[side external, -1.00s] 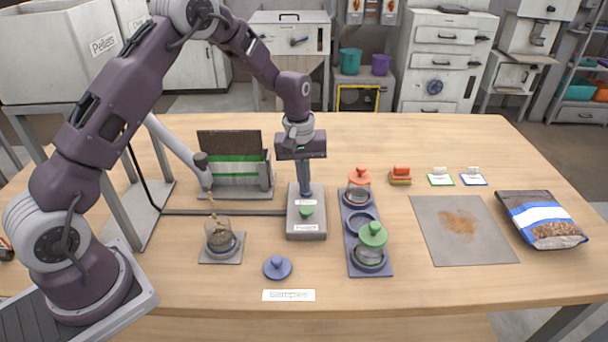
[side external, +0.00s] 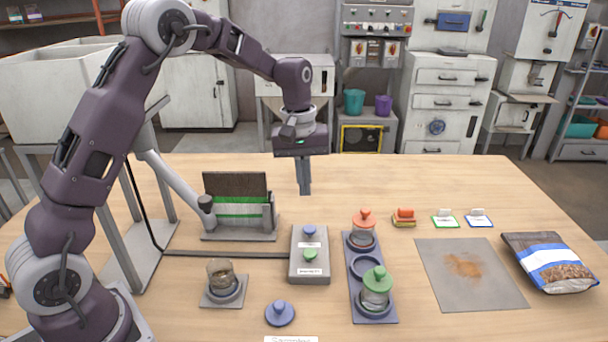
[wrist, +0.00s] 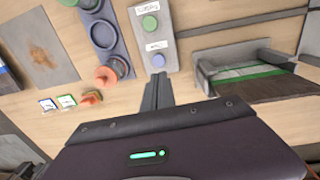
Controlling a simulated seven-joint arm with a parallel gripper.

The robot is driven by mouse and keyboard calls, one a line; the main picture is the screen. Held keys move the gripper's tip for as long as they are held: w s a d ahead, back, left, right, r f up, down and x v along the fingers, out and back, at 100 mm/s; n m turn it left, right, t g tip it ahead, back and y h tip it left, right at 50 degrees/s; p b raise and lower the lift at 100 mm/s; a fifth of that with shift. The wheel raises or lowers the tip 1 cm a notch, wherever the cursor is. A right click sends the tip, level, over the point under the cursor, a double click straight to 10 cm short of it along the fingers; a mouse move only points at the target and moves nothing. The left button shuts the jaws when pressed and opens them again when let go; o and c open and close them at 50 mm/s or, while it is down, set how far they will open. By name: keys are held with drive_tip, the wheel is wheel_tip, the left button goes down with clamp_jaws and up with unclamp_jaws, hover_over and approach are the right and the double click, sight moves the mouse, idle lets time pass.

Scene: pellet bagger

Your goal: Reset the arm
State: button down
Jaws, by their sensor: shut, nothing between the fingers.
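My gripper (side external: 304,190) is shut and empty, pointing down above the table behind the control box. In the wrist view its fingertips (wrist: 158,78) show just short of the box's blue button. The grey control box (side external: 298,270) has a blue button (side external: 309,231) and a green button (side external: 310,254), each with a small label. The gripper is apart from the box and touches nothing that I can see.
A rack with jars (side external: 360,312) stands right of the box. A jar on a pad (side external: 224,284) and a blue lid (side external: 280,313) are at the front left. A bag (side external: 548,262) lies beside a stained grey mat (side external: 445,290). The green-striped holder (side external: 238,208) stands left of my gripper.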

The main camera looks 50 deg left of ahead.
drive_tip(key=shift+r, duration=1.3)
drive_tip(key=s+d+r+m+t, duration=0.2)
drive_tip(key=s+d+r+m, duration=0.15)
drive_tip(key=s+r, duration=0.8)
drive_tip(key=s+d+f+m+t, duration=0.1)
drive_tip(key=s+m, duration=0.1)
drive_tip(key=s, duration=0.8)
drive_tip(key=s+d+m+t, duration=0.1)
drive_tip(key=s+m+t, duration=0.1)
drive_tip(key=s, duration=0.8)
drive_tip(key=shift+f+m+y, duration=0.3)
drive_tip(key=shift+f+m, duration=0.1)
drive_tip(key=shift+m, duration=0.35)
